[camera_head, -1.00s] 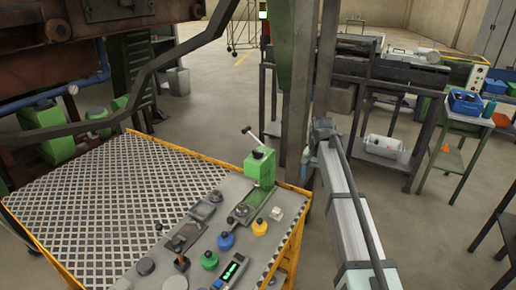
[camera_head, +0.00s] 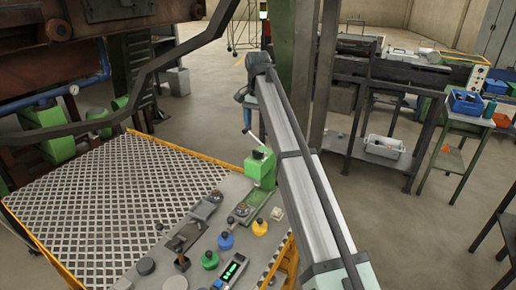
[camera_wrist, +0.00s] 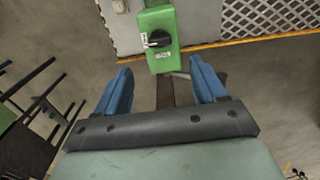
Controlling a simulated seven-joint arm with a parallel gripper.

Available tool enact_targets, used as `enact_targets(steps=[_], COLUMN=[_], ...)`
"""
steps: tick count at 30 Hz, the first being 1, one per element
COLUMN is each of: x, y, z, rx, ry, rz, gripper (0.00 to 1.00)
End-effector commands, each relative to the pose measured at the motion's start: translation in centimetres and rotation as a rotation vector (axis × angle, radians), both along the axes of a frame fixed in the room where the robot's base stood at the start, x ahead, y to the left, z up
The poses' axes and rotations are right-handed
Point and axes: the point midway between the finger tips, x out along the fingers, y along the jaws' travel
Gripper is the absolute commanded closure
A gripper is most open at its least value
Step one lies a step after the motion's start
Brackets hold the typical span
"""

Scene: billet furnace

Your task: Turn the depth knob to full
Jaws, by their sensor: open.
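A green box (camera_head: 260,168) stands upright at the far edge of the grey control panel (camera_head: 148,250). I cannot tell if this is the depth knob. My gripper (camera_wrist: 160,67) is open and empty, its two blue fingers apart on either side of the line to the box. The knob lies beyond the fingertips, not touched. In the head view a blue finger (camera_head: 247,117) shows above the box.
The panel carries a green knob (camera_head: 210,260), a blue knob (camera_head: 225,240), a yellow knob (camera_head: 260,227), a lit display (camera_head: 232,270) and levers. A yellow-edged chequered plate (camera_head: 110,205) lies left. A dark bench (camera_head: 385,80) stands behind, right.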

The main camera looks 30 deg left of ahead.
Motion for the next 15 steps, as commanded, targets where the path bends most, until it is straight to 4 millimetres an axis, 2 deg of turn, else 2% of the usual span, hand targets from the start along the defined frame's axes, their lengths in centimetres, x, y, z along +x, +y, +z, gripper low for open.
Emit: enact_targets(steps=[3, 9, 15], x=[-0.1, -0.1, 0.0], y=[-0.1, -0.1, -0.1], z=[-2.4, -5.8, -8.4], rx=[-0.001, -0.001, 0.0], ry=[0.001, 0.001, 0.001], rz=[0.0, 0.0, 0.0], gripper=[0.3, 0.3, 0.3])
